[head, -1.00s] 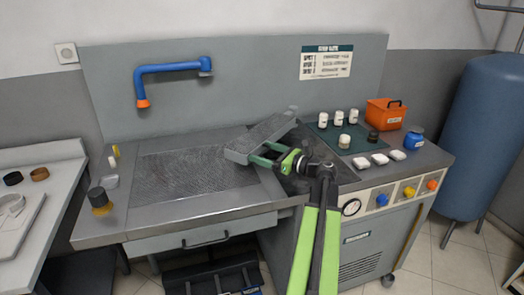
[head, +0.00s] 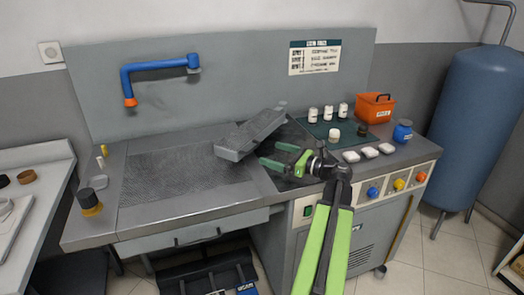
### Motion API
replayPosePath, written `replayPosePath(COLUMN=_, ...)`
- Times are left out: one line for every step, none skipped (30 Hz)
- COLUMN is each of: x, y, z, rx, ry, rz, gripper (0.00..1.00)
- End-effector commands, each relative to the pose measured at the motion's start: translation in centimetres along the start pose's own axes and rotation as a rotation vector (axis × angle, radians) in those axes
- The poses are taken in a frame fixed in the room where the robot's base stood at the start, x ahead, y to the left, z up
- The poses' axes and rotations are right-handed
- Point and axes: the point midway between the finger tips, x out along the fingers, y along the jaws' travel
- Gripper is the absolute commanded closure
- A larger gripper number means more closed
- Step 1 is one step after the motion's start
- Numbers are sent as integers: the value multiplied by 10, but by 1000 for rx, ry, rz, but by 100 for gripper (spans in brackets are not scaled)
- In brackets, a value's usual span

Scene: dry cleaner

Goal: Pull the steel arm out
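The steel arm (head: 251,134) is a long grey padded bar with a mesh top. It lies diagonally over the worktop, its near end beside the perforated panel (head: 185,178) and its far end toward the back wall panel. My gripper (head: 270,154) comes in from the right, its green fingers pointing left at the right side of the steel arm. The fingers look spread, with a gap between them. The fingertips are close to the bar; whether they touch it I cannot tell.
A green mat (head: 348,132) with several white-capped jars lies to the right, before an orange box (head: 375,107). White blocks (head: 370,152) line the front right. A blue-and-orange pipe (head: 155,69) sticks out from the back panel. A dark jar (head: 89,201) stands at left.

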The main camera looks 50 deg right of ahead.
Motion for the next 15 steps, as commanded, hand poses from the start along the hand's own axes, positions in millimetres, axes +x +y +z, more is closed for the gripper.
replayPosePath(x=-16, y=0, z=0, rx=0, ry=0, rz=-4, gripper=1)
replayPosePath(x=-24, y=0, z=0, rx=0, ry=0, rz=-5, gripper=1)
replayPosePath(x=-36, y=0, z=0, rx=0, ry=0, rz=-5, gripper=1)
replayPosePath(x=-44, y=-1, z=0, rx=0, ry=0, rz=-5, gripper=1)
replayPosePath(x=-51, y=0, z=0, rx=0, ry=0, rz=-4, gripper=1)
replayPosePath(x=-61, y=-1, z=0, rx=0, ry=0, rz=-5, gripper=1)
replayPosePath(x=-68, y=-1, z=0, rx=0, ry=0, rz=-4, gripper=1)
replayPosePath(x=-74, y=-1, z=0, rx=0, ry=0, rz=-5, gripper=1)
replayPosePath(x=-81, y=-1, z=0, rx=0, ry=0, rz=-5, gripper=1)
replayPosePath(x=-86, y=-1, z=0, rx=0, ry=0, rz=-4, gripper=1)
replayPosePath(x=-91, y=-1, z=0, rx=-1, ry=0, rz=-5, gripper=1)
replayPosePath(x=-95, y=-1, z=0, rx=-1, ry=-1, rz=-5, gripper=1)
replayPosePath(x=-97, y=-1, z=0, rx=-1, ry=-1, rz=-4, gripper=1)
replayPosePath(x=-100, y=-1, z=0, rx=-1, ry=-1, rz=-3, gripper=1)
replayPosePath(x=-102, y=-1, z=0, rx=-1, ry=-1, rz=-3, gripper=1)
